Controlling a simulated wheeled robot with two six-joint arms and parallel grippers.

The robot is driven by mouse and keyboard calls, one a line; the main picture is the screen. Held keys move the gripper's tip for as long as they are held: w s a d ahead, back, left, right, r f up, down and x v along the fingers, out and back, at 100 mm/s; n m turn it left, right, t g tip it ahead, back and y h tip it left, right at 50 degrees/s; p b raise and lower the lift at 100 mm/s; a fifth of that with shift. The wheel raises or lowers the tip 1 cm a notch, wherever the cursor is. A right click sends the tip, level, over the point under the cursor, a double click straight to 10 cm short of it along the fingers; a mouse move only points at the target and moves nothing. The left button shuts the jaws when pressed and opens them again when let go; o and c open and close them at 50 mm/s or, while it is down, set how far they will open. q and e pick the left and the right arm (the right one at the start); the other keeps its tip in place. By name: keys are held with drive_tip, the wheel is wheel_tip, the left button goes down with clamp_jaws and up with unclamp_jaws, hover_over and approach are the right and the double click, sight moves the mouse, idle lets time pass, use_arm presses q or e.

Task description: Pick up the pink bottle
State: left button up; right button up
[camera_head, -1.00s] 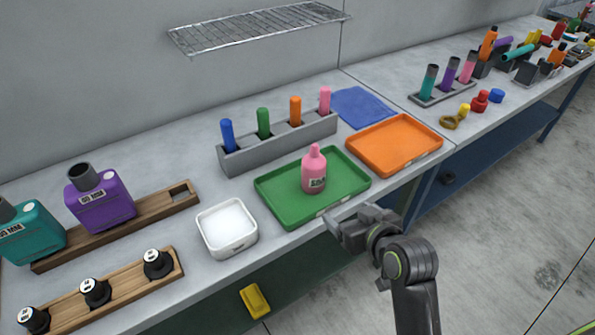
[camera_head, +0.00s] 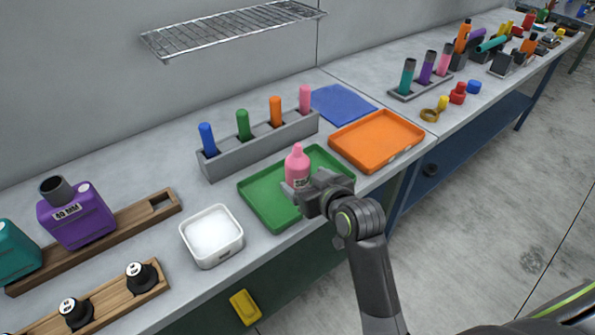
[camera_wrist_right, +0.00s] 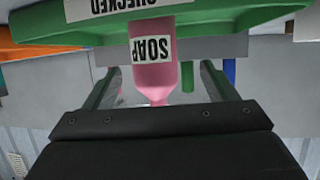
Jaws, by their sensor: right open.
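The pink bottle (camera_head: 297,163) stands upright on the green tray (camera_head: 262,200) in the head view. In the right wrist view the pink bottle (camera_wrist_right: 168,72) appears upside down, with a white "SOAP" label. My right gripper (camera_head: 302,197) is at the tray's front edge, right at the bottle, and hides its lower part in the head view. In the right wrist view my right gripper (camera_wrist_right: 160,88) is open, with one finger on each side of the bottle and gaps showing between. My left gripper is not in view.
A white dish (camera_head: 212,236) is left of the green tray and an orange tray (camera_head: 376,141) is right of it. A grey holder (camera_head: 258,145) with several coloured sticks stands behind. A wire shelf (camera_head: 233,30) hangs on the wall above.

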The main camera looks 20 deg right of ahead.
sight(298, 172)
drive_tip(key=shift+d+p+x, duration=0.15)
drive_tip(key=shift+d+x, duration=0.05)
drive_tip(key=shift+x, duration=1.4)
drive_tip(key=shift+d+p+x, duration=0.15)
drive_tip(key=shift+x, duration=1.5)
drive_tip(key=shift+f, duration=0.15)
drive_tip(key=c, duration=1.1)
drive_tip(key=shift+o, duration=0.2)
